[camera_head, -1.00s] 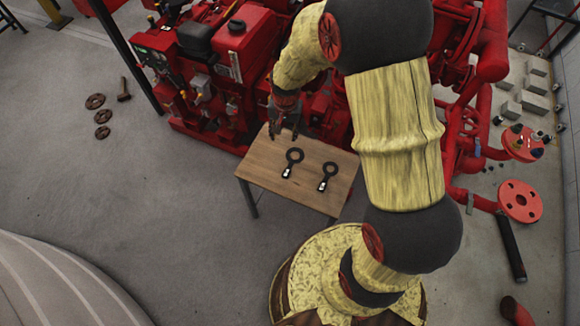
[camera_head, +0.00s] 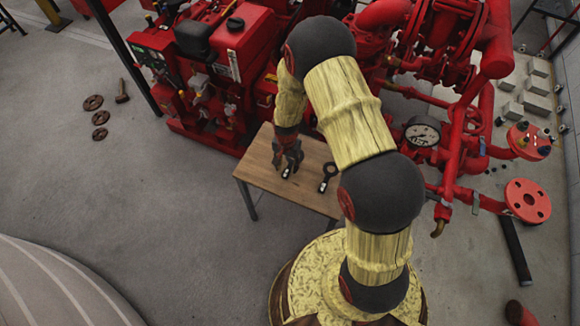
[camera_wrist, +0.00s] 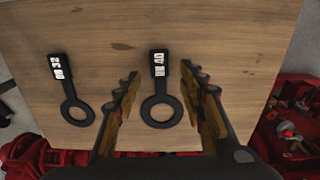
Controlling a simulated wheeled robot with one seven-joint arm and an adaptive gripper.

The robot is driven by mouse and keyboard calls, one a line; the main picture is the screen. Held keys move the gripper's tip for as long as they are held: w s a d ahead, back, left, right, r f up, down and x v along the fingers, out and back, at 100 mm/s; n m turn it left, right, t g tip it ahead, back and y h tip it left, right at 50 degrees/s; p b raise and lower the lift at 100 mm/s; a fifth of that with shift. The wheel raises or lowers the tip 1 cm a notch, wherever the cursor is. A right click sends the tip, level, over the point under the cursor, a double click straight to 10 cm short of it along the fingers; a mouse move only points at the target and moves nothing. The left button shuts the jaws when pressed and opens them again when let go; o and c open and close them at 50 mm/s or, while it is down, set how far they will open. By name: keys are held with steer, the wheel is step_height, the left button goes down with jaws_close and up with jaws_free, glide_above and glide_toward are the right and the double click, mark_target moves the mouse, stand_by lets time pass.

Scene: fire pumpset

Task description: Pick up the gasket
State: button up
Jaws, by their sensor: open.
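Two black ring gaskets with labelled tabs lie flat on a wooden table (camera_head: 258,172). One gasket (camera_wrist: 161,107) lies between the open fingers of my gripper (camera_wrist: 157,80) in the wrist view, its white-labelled tab pointing away from its ring. The fingers stand on either side of it and do not appear to touch it. In the head view my gripper (camera_head: 289,163) is low over this gasket and hides most of it; its white label (camera_head: 286,172) shows. The other gasket (camera_wrist: 76,115), labelled 32, lies to the left in the wrist view and to the right in the head view (camera_head: 328,176).
A red pump set (camera_head: 215,80) stands behind the table, with red pipes and a gauge (camera_head: 422,131) to the right. Several flat rings (camera_head: 100,118) and a hammer (camera_head: 122,91) lie on the floor at left. The tabletop around the gaskets is clear.

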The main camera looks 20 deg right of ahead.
step_height(320, 180, down, 2)
steer(key=shift+f, duration=0.25)
steer(key=shift+r, duration=0.1)
steer(key=shift+c, duration=0.3)
jaws_close()
